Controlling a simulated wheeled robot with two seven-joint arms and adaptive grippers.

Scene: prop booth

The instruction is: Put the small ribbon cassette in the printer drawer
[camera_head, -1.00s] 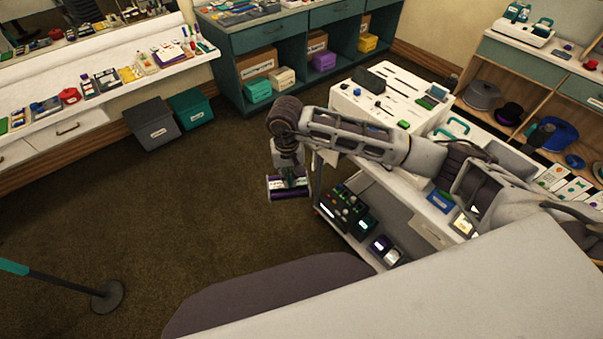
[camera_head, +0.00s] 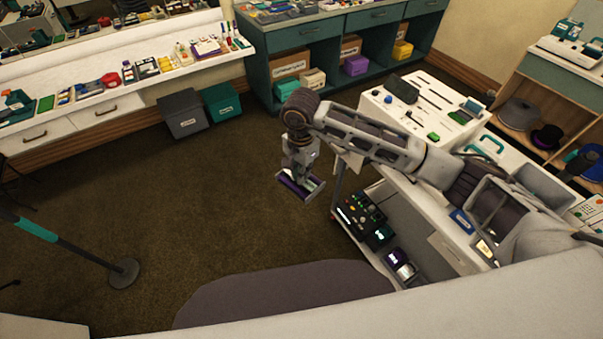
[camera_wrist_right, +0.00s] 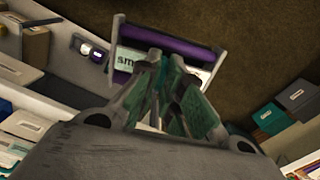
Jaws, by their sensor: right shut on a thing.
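The small ribbon cassette (camera_head: 300,186), purple and white, is held between the fingers of my right gripper (camera_head: 301,170), above the dark carpet and left of the cart. It also shows in the right wrist view (camera_wrist_right: 170,45), where my right gripper (camera_wrist_right: 165,72) is shut on it and part of a label reading "sm" is visible. The fingers hide part of the cassette. A white slotted unit (camera_head: 420,108) stands on the cart; I cannot tell whether it is the printer. No open printer drawer can be made out. My left gripper is not in view.
The cart's lower shelf holds several dark devices (camera_head: 362,215). A stand with a round base (camera_head: 124,273) is at the left. Grey (camera_head: 183,114) and teal (camera_head: 221,101) boxes stand by the far wall. The carpet between is clear.

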